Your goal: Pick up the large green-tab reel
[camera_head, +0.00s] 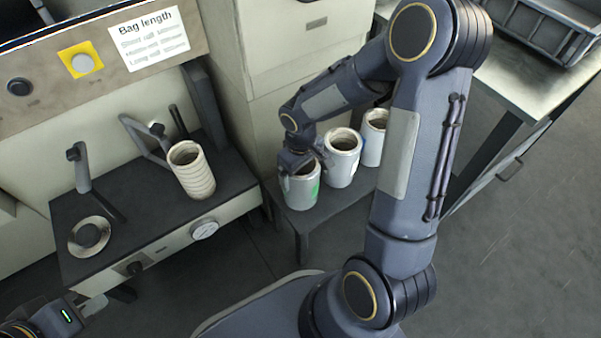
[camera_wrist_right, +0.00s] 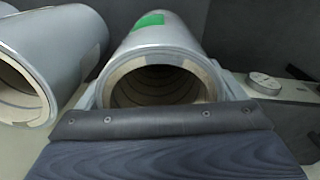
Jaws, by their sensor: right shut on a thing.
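The green-tab reel (camera_head: 303,190) is a grey-white hollow cylinder standing upright at the near left end of a row on a low dark stand. Its green tab shows on its side. My right gripper (camera_head: 297,163) comes down on its top from behind and is shut on it. In the right wrist view the reel (camera_wrist_right: 155,42) is seen end-on, its open core facing the camera, with the green tab on its side. The gripper's fingers lie at both sides of it. My left gripper (camera_head: 92,306) is at the lower left, far from the reel; its jaws are not clear.
Two more reels, a blue-marked one (camera_head: 342,158) and another (camera_head: 373,137), stand close beside it on the stand (camera_head: 345,193). A ribbed pale roll (camera_head: 191,171) stands on the machine's dark shelf (camera_head: 135,215) to the left. A metal table (camera_head: 525,85) is at the right.

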